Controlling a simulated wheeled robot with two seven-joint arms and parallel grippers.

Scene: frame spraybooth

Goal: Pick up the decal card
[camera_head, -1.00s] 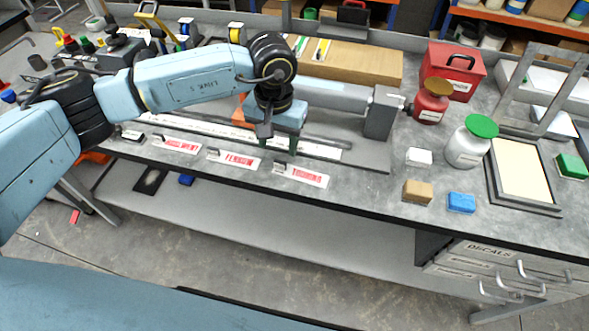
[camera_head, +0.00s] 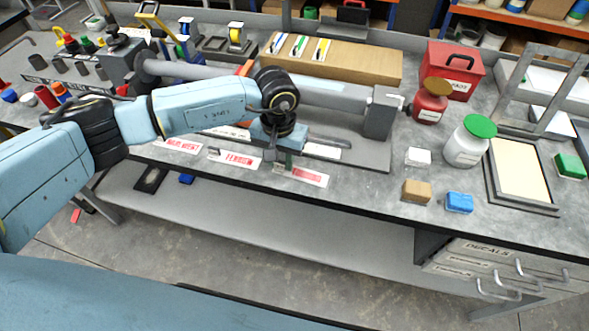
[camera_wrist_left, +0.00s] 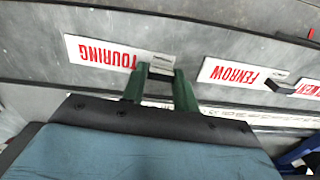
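Three white decal cards with red print and small grey clips lie along the bench's front edge. The TOURING card (camera_head: 308,177) is rightmost in the head view and at upper left in the left wrist view (camera_wrist_left: 98,50). The FENROW card (camera_head: 236,160) is the middle one, also in the left wrist view (camera_wrist_left: 236,77). A third card (camera_head: 180,146) lies further left. My left gripper (camera_wrist_left: 160,73) is open, its green fingers apart at the TOURING card's clip end. Whether they touch the clip I cannot tell. My right gripper is out of view.
A grey rail fixture (camera_head: 380,115) stands behind the cards. To the right are a white block (camera_head: 418,157), a tan block (camera_head: 417,192), a blue block (camera_head: 460,203), a green-lidded jar (camera_head: 468,143) and a framed screen (camera_head: 522,172). Drawers (camera_head: 490,262) are below.

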